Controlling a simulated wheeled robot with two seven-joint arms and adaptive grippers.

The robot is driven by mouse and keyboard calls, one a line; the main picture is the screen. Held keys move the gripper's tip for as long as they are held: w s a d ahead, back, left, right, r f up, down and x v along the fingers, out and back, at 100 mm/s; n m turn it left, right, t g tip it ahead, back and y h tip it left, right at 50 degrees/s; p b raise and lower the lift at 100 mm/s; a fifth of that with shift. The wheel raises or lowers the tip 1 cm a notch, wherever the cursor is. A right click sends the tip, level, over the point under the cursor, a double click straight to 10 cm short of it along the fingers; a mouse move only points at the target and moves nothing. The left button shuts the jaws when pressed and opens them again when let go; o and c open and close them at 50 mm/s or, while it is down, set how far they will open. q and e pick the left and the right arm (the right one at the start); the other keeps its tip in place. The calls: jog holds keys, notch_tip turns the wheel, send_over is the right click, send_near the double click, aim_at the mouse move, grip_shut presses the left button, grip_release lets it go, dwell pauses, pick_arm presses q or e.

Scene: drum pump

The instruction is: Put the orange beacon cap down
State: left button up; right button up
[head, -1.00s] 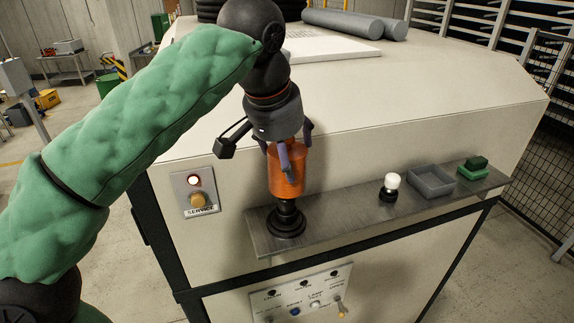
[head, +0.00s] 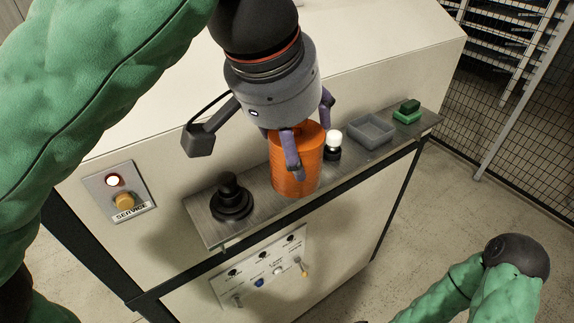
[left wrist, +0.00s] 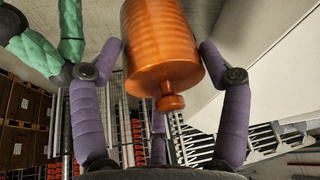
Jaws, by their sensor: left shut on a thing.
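The orange beacon cap (head: 297,165) is a ribbed cylinder, held upright in my left gripper (head: 297,150) over the shelf, between the black beacon base and the white bulb. Whether its lower edge touches the shelf I cannot tell. In the left wrist view the cap (left wrist: 160,45) fills the space between the purple fingers (left wrist: 160,65), its round knob toward the palm. The black beacon base (head: 231,198) stands bare at the left end of the shelf, apart from the cap. My right gripper does not show; only part of my right arm is at lower right.
The metal shelf (head: 212,229) runs along the cabinet front. To the right of the cap are a white bulb on a black socket (head: 334,142), a grey tray (head: 371,131) and a green block in a green tray (head: 407,112). A service button (head: 124,201) is at left.

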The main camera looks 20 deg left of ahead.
pick_arm(q)
jog(key=w+a+f, duration=0.1)
jog(key=w+f, duration=0.3)
jog(key=w+a+f+p, duration=0.1)
jog(key=w+a+f, duration=0.1)
jog(key=w+f, duration=0.2)
jog(key=w+a+f+p, duration=0.1)
jog(key=w+f, duration=0.3)
jog(key=shift+w+a, duration=0.35)
jog(key=shift+w, duration=0.05)
jog(key=shift+f, duration=0.45)
jog(key=shift+f, duration=0.1)
jog(key=o, duration=1.1)
jog(key=shift+o, duration=0.2)
